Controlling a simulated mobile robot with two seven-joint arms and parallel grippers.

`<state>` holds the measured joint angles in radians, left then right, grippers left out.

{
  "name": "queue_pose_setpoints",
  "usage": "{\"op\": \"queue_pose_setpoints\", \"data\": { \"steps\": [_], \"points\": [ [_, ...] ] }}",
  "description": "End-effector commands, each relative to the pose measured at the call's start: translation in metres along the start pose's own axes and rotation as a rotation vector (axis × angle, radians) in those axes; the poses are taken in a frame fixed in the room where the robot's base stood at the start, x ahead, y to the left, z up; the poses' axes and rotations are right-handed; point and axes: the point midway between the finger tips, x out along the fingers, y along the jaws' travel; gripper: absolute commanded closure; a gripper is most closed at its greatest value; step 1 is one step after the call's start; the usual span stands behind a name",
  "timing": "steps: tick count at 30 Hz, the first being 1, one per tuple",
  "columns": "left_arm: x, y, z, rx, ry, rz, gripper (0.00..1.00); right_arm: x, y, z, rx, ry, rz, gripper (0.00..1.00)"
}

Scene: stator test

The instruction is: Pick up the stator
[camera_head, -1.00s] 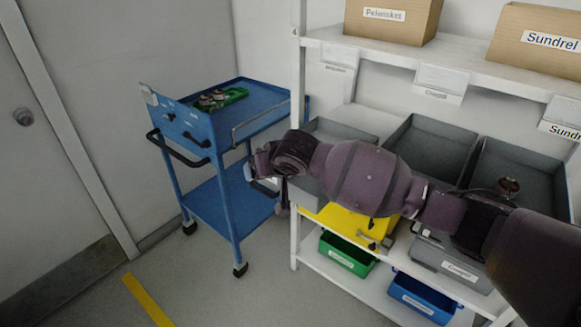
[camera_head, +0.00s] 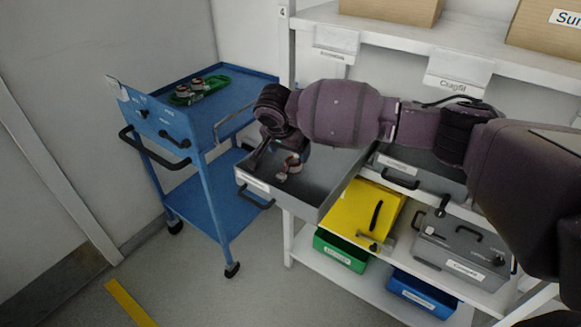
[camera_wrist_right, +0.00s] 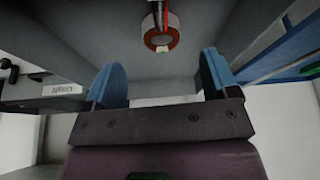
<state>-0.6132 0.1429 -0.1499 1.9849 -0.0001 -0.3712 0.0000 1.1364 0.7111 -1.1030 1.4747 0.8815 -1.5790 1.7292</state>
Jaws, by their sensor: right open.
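A stator (camera_head: 292,164), a small ring with copper colour and a pale outside, sits in a grey bin (camera_head: 330,170) that juts out from the shelf. In the right wrist view the stator (camera_wrist_right: 160,32) shows as an orange-red ring with a light rim, ahead of the fingers and apart from them. My right gripper (camera_wrist_right: 162,78) is open and empty, with its two blue fingers spread. In the head view it hangs over the left part of the bin beside the stator, and its fingertips are hard to make out. My left gripper is not in view.
A blue trolley (camera_head: 244,93) stands to the left, with a green tray (camera_head: 216,82) holding small round parts. A shelf (camera_head: 400,42) runs above my arm.

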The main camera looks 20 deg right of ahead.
Motion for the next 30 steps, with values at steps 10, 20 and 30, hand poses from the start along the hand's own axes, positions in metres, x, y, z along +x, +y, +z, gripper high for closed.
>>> {"op": "queue_pose_setpoints", "data": {
  "steps": [10,20,30],
  "points": [
    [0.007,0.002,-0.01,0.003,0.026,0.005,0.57,0.029,0.0,-0.001,-0.001,0.0,0.001,0.2],
    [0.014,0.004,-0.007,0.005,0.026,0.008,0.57,0.064,-0.001,-0.003,-0.002,0.0,-0.001,0.2],
    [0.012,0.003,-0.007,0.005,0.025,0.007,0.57,0.064,-0.001,-0.003,-0.002,0.001,-0.003,0.33]
  ]
}}
